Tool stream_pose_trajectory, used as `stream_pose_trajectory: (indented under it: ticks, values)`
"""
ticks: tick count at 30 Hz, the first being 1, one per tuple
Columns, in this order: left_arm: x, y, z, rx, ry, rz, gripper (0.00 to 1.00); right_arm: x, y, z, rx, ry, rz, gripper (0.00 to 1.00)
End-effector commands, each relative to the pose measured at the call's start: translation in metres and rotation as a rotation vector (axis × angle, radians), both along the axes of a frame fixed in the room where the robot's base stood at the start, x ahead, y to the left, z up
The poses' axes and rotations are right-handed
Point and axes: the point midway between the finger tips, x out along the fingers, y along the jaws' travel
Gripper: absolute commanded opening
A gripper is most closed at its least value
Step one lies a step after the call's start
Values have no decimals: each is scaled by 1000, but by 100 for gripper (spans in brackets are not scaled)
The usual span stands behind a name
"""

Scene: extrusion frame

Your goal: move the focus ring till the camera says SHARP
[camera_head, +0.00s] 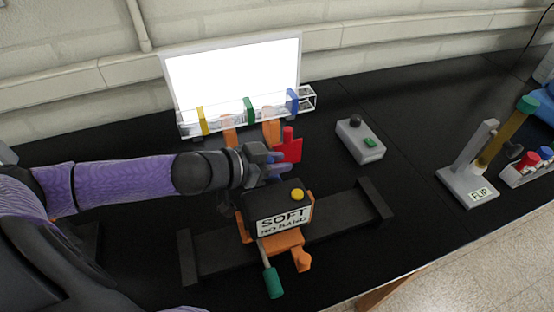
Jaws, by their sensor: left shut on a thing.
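The camera (270,205) is a dark box on an orange carriage, with a yellow button (297,194) on top. Its white plate (284,221) reads SOFT, with NO BAND below. My left gripper (279,164) is behind the camera, just above and beyond its body. It is shut, with its fingertips at a red piece (289,149) that has an upright peg. The lens side of the camera faces away and is mostly hidden by the gripper and body, so I cannot make out a separate focus ring. My right gripper is not in view.
A lit white panel (235,75) stands behind a clear rail with yellow, green and blue bands. The camera sits over a dark track (345,213).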

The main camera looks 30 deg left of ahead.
Motion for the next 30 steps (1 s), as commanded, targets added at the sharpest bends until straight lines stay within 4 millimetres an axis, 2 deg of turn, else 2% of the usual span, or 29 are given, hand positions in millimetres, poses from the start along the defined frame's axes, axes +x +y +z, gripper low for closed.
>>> stream_pose_trajectory:
  ticks: [11,18,28,29,30]
  values:
    - [0,-1,0,-8,-7,-1,0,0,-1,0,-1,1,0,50]
    - [-1,0,3,-128,-141,2,0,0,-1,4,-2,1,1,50]
    - [-2,1,4,-138,-164,-1,0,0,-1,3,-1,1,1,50]
    - [-2,1,4,-138,-164,-1,34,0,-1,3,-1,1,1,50]
    - [-2,1,4,-138,-164,-1,43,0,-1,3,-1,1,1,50]
